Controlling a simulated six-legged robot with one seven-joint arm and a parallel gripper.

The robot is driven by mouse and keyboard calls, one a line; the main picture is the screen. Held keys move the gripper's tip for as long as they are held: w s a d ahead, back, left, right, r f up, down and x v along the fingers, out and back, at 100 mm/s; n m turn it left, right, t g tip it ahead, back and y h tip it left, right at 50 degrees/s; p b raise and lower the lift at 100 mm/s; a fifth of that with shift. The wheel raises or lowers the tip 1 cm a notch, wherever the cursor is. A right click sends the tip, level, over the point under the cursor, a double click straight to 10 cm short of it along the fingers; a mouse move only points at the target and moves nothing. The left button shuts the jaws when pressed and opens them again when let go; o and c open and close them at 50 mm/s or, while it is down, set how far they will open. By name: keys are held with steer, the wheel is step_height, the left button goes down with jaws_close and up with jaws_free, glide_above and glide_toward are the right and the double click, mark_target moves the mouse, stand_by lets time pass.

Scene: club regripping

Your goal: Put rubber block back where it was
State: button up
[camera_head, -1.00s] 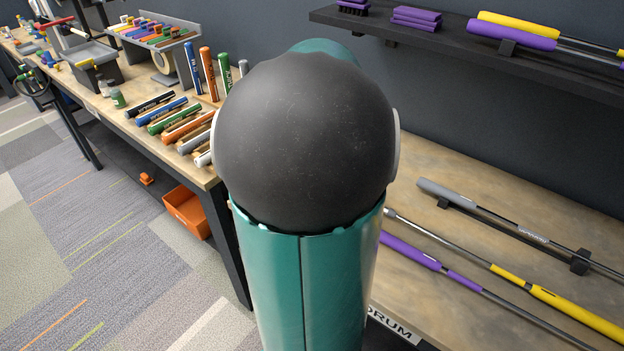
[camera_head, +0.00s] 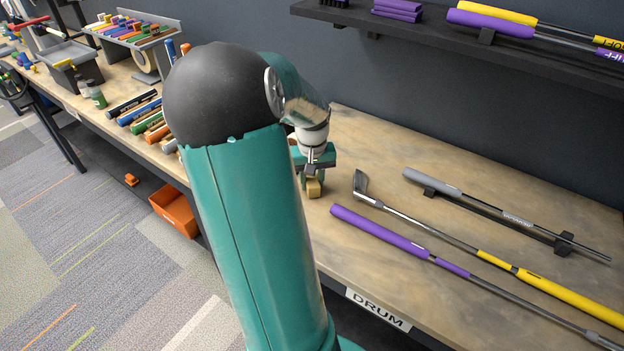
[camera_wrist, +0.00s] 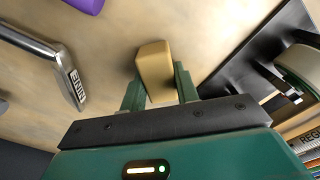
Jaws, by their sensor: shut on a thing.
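The rubber block (camera_wrist: 155,68) is tan and box-shaped. In the wrist view it sits between the two fingers of my gripper (camera_wrist: 160,88), which is shut on it. In the head view my gripper (camera_head: 313,180) points down over the wooden bench top (camera_head: 400,155), and the block (camera_head: 314,188) shows at its fingertips. The block is close to the bench surface; I cannot tell whether it touches.
An iron-headed club (camera_head: 362,186) with a yellow grip lies to the right, beside a purple-gripped club (camera_head: 380,231). A grey-gripped club (camera_head: 435,185) rests on black supports (camera_head: 563,244). A dark shelf (camera_head: 450,38) hangs behind. Bench between gripper and wall is clear.

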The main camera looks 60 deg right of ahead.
mark_target(312, 179)
steer(key=shift+f, duration=0.15)
steer(key=o, duration=1)
step_height(312, 179, up, 12)
steer(key=shift+r, duration=0.15)
